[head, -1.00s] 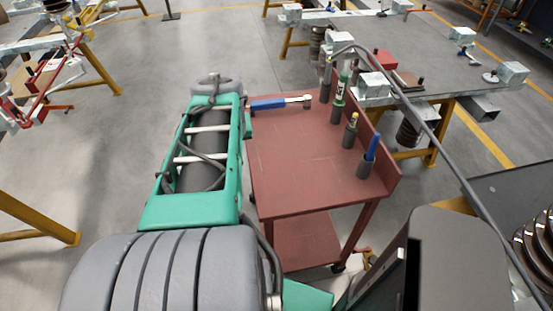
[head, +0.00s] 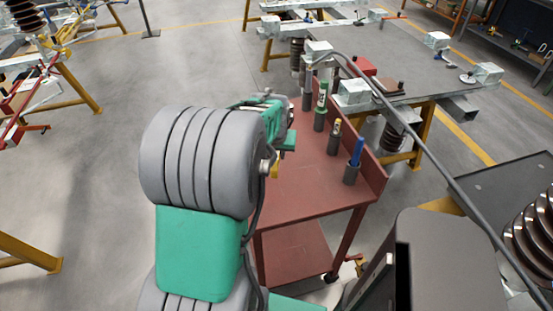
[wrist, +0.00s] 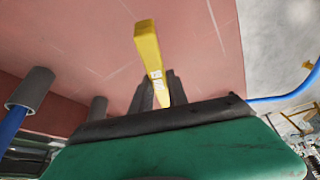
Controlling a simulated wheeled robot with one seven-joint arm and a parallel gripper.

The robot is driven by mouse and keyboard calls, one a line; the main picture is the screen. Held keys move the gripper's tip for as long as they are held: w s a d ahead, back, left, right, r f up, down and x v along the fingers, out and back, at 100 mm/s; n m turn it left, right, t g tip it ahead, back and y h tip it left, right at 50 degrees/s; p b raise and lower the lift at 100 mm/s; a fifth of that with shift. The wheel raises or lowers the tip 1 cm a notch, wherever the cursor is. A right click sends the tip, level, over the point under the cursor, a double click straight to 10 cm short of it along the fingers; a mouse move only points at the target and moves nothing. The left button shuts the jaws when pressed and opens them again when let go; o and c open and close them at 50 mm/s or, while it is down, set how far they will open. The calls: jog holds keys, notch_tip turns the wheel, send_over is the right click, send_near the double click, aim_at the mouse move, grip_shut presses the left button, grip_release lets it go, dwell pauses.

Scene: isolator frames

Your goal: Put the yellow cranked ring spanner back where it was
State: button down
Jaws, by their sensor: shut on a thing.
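The yellow cranked ring spanner shows in the wrist view as a yellow bar (wrist: 148,45) pointing away from the wrist, with a small white label. My gripper (wrist: 158,90) is shut on it with its two dark fingers, over the red trolley top (wrist: 75,40). The ring end cannot be made out. In the head view my arm hides the gripper; a small patch of yellow (head: 275,167) beside my arm may be the spanner.
A green-labelled tool (head: 322,95) stands in a holder further back, with another dark holder (head: 308,85) behind it. The trolley (head: 305,195) has a raised right edge. A grey workbench (head: 400,60) stands beyond. The trolley's front middle is clear.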

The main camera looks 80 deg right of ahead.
jog(key=shift+a+x, duration=0.15)
jog(key=shift+x, duration=1)
jog(key=shift+a+x, duration=0.15)
jog(key=shift+x, duration=1.05)
jog(key=shift+w+f, duration=0.15)
jog(key=shift+f, duration=0.15)
jog(key=c, duration=1.3)
grip_release()
